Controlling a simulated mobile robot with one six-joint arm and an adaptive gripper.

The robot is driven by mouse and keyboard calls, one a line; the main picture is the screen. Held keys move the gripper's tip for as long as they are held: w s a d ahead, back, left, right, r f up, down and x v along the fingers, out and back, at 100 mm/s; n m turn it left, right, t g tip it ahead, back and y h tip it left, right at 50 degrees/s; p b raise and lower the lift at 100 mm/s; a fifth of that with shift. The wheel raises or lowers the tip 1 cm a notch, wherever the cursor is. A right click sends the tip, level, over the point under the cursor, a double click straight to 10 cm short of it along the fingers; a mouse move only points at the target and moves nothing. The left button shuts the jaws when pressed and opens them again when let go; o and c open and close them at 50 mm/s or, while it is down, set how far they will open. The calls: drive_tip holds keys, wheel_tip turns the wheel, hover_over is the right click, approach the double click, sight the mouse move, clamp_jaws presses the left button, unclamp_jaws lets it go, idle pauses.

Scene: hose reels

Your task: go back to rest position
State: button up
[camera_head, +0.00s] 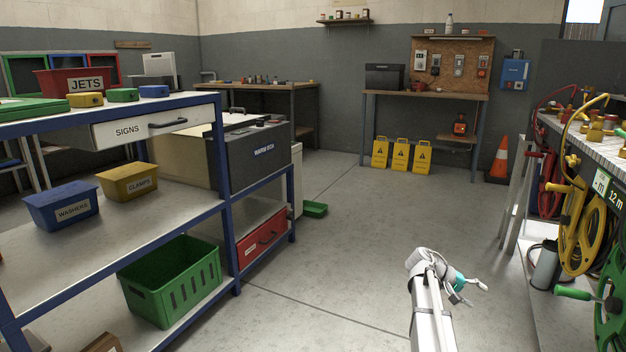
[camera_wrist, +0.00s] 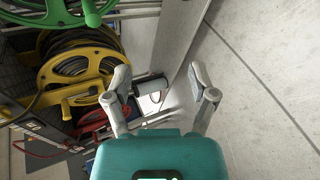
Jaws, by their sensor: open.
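My gripper (camera_head: 466,291) is held out over the open floor in the head view, at the lower right. In the wrist view my gripper (camera_wrist: 164,82) has its two fingers spread apart, with nothing between them but a view of the floor and a grey cylinder (camera_wrist: 150,87) beyond. The hose reels stand to the right in the head view: a yellow reel (camera_head: 583,232) and a green reel (camera_head: 611,318). The wrist view also shows the yellow reel (camera_wrist: 76,68) and part of the green one, on the left. My gripper appears apart from all of them.
A blue-framed shelf (camera_head: 110,235) with a green crate (camera_head: 171,281), a blue bin (camera_head: 60,206) and a yellow bin (camera_head: 127,182) fills the left. An orange cone (camera_head: 501,160) and yellow signs (camera_head: 400,155) stand at the back. The middle floor (camera_head: 345,235) is clear.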

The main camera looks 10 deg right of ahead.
drive_tip(key=s+a+r+n+t+y+p, duration=0.1)
drive_tip(key=s+a+r+t+y+p, duration=0.2)
drive_tip(key=a, duration=1.1)
drive_tip(key=s+a+n+t+y+p, duration=0.1)
drive_tip(key=s+a+y+p, duration=0.35)
drive_tip(key=a, duration=0.95)
drive_tip(key=s+a+r+n+t+y+p, duration=0.15)
drive_tip(key=a+y+p, duration=0.35)
drive_tip(key=a, duration=1)
wheel_tip(320, 180, up, 37)
drive_tip(key=h+p, duration=0.1)
drive_tip(key=p, duration=3.7)
drive_tip(key=shift+w+d+r, duration=0.2)
drive_tip(key=shift+w+d, duration=0.2)
drive_tip(key=shift+d, duration=0.1)
